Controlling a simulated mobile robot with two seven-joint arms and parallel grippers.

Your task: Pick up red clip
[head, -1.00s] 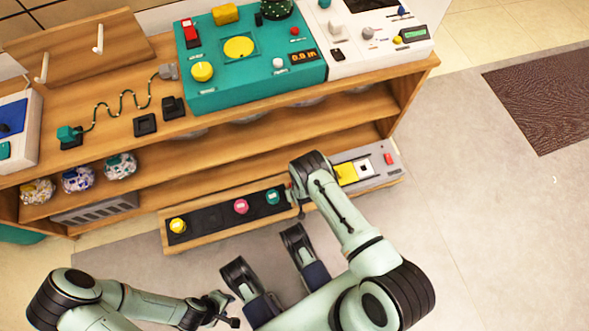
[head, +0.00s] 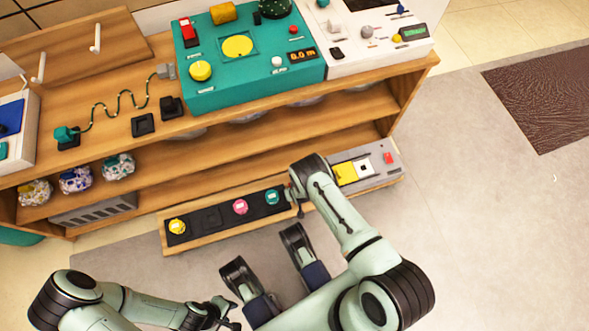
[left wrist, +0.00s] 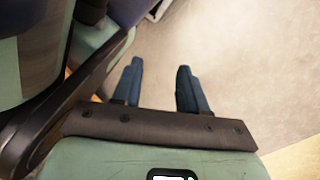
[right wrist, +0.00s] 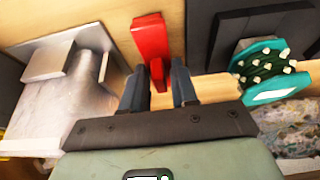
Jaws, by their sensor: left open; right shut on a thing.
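A red clip (right wrist: 151,40) stands between the fingertips of my right gripper (right wrist: 159,80) in the right wrist view. The gripper is shut on its narrow lower part, and the wider red top stands clear beyond the fingers. In the head view my right arm hides both the clip and the right gripper at the low shelf. My left gripper (head: 230,313) is open and empty in front of the shelf, low in the head view. Its two fingers are apart over bare floor in the left wrist view (left wrist: 158,80).
A teal console (head: 250,78) stands on top.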

